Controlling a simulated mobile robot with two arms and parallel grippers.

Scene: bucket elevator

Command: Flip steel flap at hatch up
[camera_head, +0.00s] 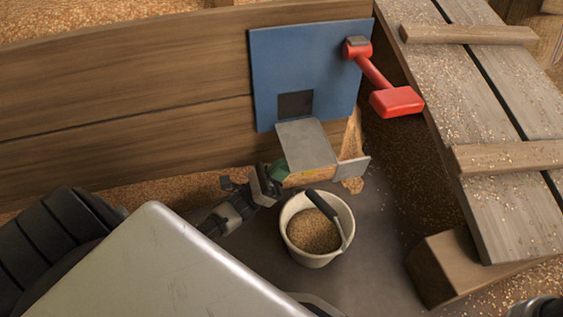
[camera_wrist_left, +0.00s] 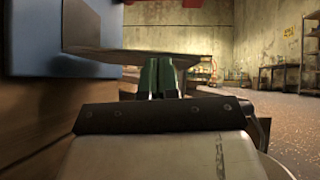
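A blue hatch panel (camera_head: 300,62) with a dark square opening (camera_head: 295,104) is fixed to the wooden wall. A grey steel flap (camera_head: 305,142) slopes out below the opening; in the left wrist view it shows as a thin, nearly level plate (camera_wrist_left: 150,56). My left gripper (camera_head: 281,172) is at the flap's lower left corner. Its green fingers (camera_wrist_left: 159,77) are close together, with nothing seen between them; their tips are at the plate's edge. I cannot tell whether they touch it.
A white bucket (camera_head: 345,215) of grain with a dark-handled scoop (camera_head: 322,205) stands just below the flap. A small grey plate (camera_head: 353,169) and spilled grain are right of it. A red lever (camera_head: 397,101) sticks out upper right. A wooden ramp (camera_head: 490,120) blocks the right.

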